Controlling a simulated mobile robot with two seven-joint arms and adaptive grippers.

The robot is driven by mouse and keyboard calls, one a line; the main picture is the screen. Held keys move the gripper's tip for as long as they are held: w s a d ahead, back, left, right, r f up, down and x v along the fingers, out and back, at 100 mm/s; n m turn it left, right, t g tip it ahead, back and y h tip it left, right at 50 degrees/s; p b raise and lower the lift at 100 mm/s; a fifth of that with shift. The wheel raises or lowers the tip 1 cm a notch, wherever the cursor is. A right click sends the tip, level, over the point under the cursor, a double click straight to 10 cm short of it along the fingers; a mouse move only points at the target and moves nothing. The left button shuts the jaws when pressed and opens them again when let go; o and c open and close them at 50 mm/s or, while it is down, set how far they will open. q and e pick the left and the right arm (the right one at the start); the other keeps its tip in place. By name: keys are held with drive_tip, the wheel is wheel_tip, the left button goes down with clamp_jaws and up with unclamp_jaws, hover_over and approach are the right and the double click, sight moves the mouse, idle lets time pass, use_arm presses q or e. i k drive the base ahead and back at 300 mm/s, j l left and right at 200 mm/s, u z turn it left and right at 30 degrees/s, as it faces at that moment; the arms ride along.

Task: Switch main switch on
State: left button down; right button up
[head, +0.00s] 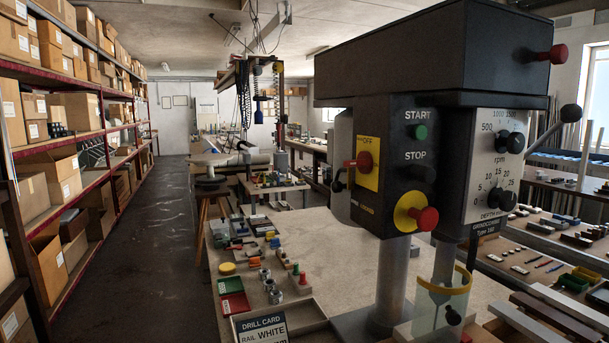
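The drill press (430,65) stands in the right half of the head view, with a dark control box facing me. On the box's left is a yellow plate (368,185) marked OFF, carrying the main switch (362,161), a red knob that sticks out to the left. I cannot tell from the knob which position it is turned to. To its right are a green START button (420,132) and a dark STOP button (421,172). Below them is a red mushroom button (425,218) on a yellow disc. Neither of my grippers is in view.
A clear guard (441,300) surrounds the spindle below. The workbench (330,250) holds small parts, trays and a drill card (262,328). Shelves of boxes (60,110) line the left; the aisle floor (150,250) is clear.

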sight(364, 162)
drive_tip(key=j+u, duration=0.4)
drive_tip(key=i+j+u, duration=0.15)
drive_tip(key=j+u, duration=0.25)
drive_tip(key=j, duration=0.15)
